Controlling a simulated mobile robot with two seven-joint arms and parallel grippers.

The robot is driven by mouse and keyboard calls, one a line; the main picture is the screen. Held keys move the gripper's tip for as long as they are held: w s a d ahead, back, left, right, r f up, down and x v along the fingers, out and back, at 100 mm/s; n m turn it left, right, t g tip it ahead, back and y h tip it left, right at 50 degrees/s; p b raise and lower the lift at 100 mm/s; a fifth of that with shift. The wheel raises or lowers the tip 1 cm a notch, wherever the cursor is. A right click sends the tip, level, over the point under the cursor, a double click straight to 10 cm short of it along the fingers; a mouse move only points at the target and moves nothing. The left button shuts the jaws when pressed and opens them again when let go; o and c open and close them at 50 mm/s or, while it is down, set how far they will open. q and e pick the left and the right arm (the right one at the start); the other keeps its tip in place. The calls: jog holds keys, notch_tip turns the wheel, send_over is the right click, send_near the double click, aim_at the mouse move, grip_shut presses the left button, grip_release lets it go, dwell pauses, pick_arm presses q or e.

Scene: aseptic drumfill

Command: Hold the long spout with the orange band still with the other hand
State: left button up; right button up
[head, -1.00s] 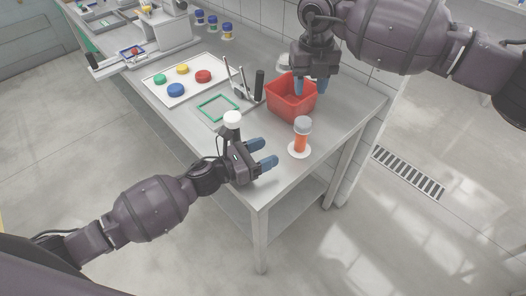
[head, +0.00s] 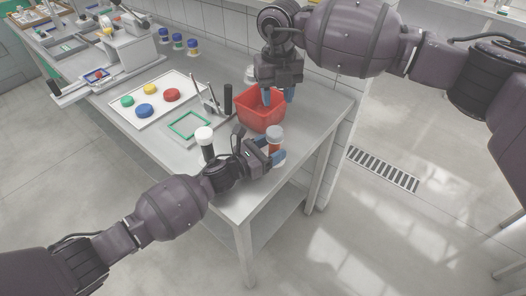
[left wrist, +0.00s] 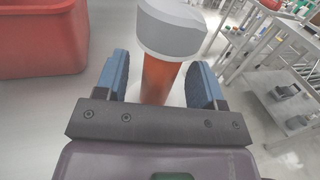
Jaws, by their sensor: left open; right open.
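The long spout with the orange band (head: 274,134) stands upright near the front right edge of the table, its grey cap on top. In the left wrist view the spout (left wrist: 160,76) rises between the two blue fingers of my left gripper (left wrist: 162,92). Those fingers are open on either side of it, with a gap showing. In the head view my left gripper (head: 276,158) partly hides the spout's lower part and base. My right gripper (head: 278,97) is open, pointing down over the red bin (head: 260,118); I see nothing held in it.
A white-capped dark spout (head: 204,136) stands left of my left gripper. A green frame (head: 189,125), a rack with a black handle (head: 228,98) and a white tray (head: 135,117) with coloured caps lie further left. The red bin is close behind the orange-banded spout.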

aim_at(275, 131)
pick_arm(q)
jog(key=shift+d, duration=0.1)
jog(key=shift+c, duration=0.3)
jog(key=c, duration=1)
jog(key=shift+o, duration=0.2)
jog(key=shift+c, duration=0.4)
jog(key=shift+f, duration=0.1)
pick_arm(e)
jog(key=shift+o, duration=2.2)
jog(key=shift+f, duration=0.35)
pick_arm(q)
jog(key=shift+f, duration=0.2)
pick_arm(e)
jog(key=shift+f, duration=5.2)
